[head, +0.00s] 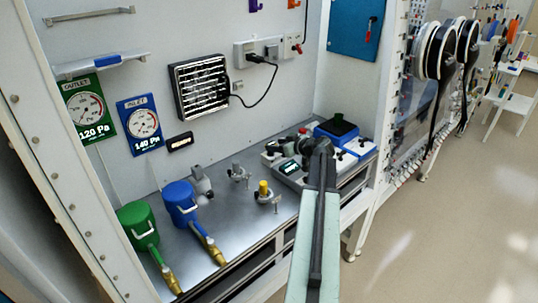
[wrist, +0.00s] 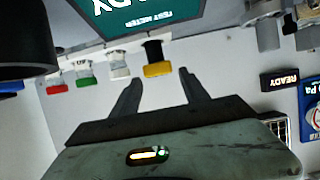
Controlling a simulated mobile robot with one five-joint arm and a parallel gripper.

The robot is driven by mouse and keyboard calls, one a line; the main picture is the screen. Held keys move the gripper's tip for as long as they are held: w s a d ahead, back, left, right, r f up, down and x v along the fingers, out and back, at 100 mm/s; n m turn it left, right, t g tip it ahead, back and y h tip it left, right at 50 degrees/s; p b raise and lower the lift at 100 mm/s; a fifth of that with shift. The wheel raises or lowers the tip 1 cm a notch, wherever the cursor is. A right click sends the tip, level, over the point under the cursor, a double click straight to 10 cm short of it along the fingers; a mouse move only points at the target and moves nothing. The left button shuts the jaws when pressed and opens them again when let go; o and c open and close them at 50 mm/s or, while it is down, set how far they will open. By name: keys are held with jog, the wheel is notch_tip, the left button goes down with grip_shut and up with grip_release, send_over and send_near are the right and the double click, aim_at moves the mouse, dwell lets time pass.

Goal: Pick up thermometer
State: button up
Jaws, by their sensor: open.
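I cannot make out a thermometer in either view. My gripper (wrist: 159,78) is open in the wrist view, with two dark fingers apart and nothing between them. Just beyond the fingertips is a yellow-capped part (wrist: 157,69) on a dark stem, under a teal screen (wrist: 150,18) with upside-down lettering. White, green and red capped parts stand to its left. In the head view my arm reaches over the bench to a white instrument (head: 285,172) with a small lit screen. There the arm hides part of the instrument, and my fingers are not clear.
The steel bench (head: 225,215) holds a green canister (head: 137,222), a blue canister (head: 181,200) and a yellow-topped valve (head: 265,192). A blue box with a dark top (head: 336,130) stands at the back right.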

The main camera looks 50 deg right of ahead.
aim_at(271, 143)
jog(key=b+x, duration=0.1)
jog(key=x, duration=0.3)
jog(key=shift+w+d+f, duration=0.1)
jog(key=shift+w+f, duration=0.1)
jog(key=shift+w, duration=0.05)
jog(key=shift+r, duration=0.1)
grip_shut()
